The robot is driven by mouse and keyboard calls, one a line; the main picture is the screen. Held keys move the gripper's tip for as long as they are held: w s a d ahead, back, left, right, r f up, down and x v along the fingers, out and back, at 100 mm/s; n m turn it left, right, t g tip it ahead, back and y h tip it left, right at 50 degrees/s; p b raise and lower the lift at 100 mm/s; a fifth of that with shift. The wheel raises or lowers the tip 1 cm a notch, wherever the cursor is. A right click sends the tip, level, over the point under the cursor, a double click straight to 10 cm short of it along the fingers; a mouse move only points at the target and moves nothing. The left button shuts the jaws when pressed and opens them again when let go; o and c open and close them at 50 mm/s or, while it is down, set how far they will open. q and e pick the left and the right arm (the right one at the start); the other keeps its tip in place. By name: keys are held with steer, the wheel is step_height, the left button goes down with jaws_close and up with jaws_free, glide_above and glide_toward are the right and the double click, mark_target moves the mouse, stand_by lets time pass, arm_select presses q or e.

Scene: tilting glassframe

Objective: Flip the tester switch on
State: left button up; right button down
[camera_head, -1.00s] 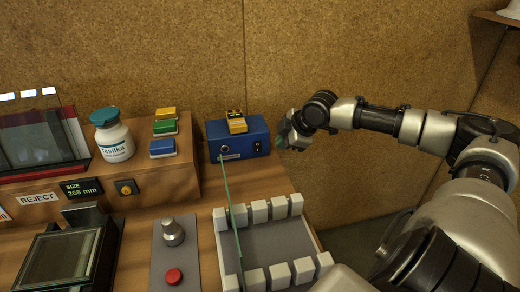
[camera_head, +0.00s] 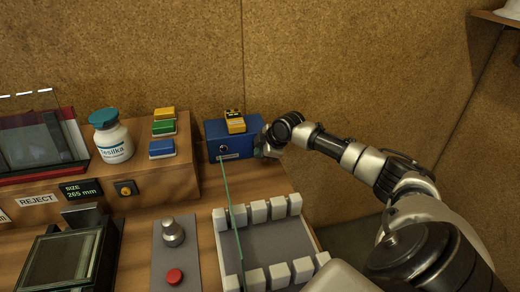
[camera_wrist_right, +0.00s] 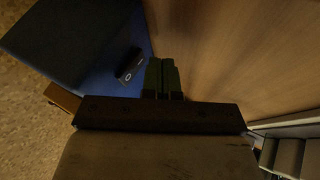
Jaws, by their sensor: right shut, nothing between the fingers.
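The blue tester box (camera_head: 219,147) stands at the back of the bench, with a round socket on its front and a yellow-and-black block (camera_head: 236,125) on top. My right gripper (camera_head: 264,153) is at the right end of its front and hides the switch in the head view. In the right wrist view, the black rocker switch (camera_wrist_right: 129,68) with white marks sits on the blue face (camera_wrist_right: 105,80). The shut, empty fingers (camera_wrist_right: 161,75) are just beside it; I cannot tell whether they touch it. The rocker's position is unclear. My left gripper is not in view.
A grey rack with pale blocks (camera_head: 262,237) and a thin upright glass pane (camera_head: 231,205) stand in front of the tester. The cork wall (camera_head: 340,60) is close behind.

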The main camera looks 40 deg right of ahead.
steer(key=shift+w+d+f, duration=0.1)
steer(key=shift+w+d, duration=0.15)
steer(key=shift+w, duration=0.25)
steer(key=shift+w+d+f+t, duration=0.15)
steer(key=shift+f+t, duration=0.1)
steer(key=shift+t, duration=0.15)
steer(key=shift+r+p, duration=0.75)
steer(key=shift+r, duration=0.35)
